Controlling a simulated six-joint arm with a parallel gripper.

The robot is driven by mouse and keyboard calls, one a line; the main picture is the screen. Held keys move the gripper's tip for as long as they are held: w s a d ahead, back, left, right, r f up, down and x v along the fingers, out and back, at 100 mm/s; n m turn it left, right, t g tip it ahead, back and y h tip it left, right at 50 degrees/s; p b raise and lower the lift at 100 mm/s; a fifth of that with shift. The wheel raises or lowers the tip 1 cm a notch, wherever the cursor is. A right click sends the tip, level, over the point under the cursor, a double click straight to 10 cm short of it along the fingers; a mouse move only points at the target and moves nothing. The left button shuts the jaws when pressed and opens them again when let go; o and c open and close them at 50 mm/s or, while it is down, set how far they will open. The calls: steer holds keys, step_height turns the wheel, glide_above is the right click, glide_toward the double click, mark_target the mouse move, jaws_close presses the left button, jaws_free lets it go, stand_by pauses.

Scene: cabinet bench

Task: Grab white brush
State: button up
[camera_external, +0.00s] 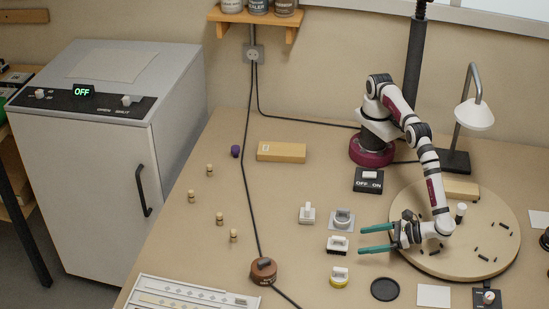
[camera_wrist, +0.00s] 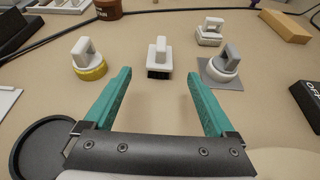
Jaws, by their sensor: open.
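A white block-like brush (camera_external: 338,244) with an upright handle and a dark underside stands on the bench. In the wrist view the white brush (camera_wrist: 158,54) stands upright just beyond my fingertips, centred between them. My gripper (camera_external: 363,240) has two green fingers spread wide, pointing left toward the brush. Its fingers also show in the wrist view (camera_wrist: 159,76), with nothing between them. They appear apart from the brush.
A yellow-based tool (camera_external: 339,279) stands nearer, a grey-handled one sits on a grey pad (camera_external: 332,230), and another white-handled piece (camera_external: 307,215) stands farther left. A black disc (camera_external: 385,289) and round wooden board (camera_external: 488,212) lie nearby.

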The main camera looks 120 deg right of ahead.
mark_target(345, 243)
steer(key=x, duration=0.9)
steer(key=shift+w+d+f, duration=0.15)
steer(key=shift+w+d, duration=0.05)
jaws_close()
